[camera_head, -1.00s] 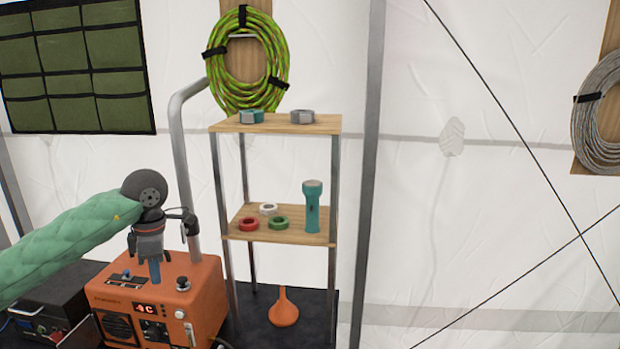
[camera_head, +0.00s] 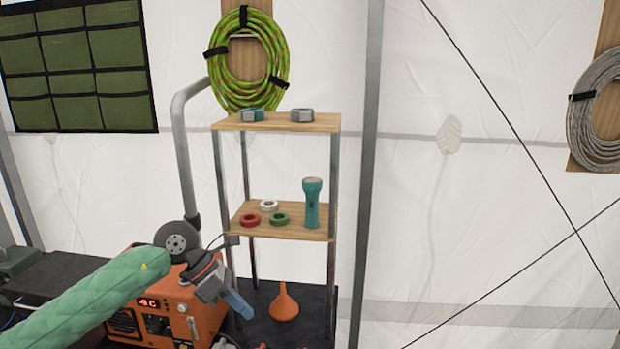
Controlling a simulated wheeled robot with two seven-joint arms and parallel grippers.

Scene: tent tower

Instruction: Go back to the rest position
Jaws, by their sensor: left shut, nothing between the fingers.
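My left arm, in a green quilted sleeve, comes in from the lower left of the head view. My left gripper (camera_head: 238,304) is shut and empty, tilted down to the right. It is in front of the orange box (camera_head: 157,322) with the "4C" display and left of the shelf's lower part. My right gripper is out of view.
An orange funnel (camera_head: 284,304) stands on the black surface below. A grey pipe (camera_head: 183,150) rises behind the box. The right side is open.

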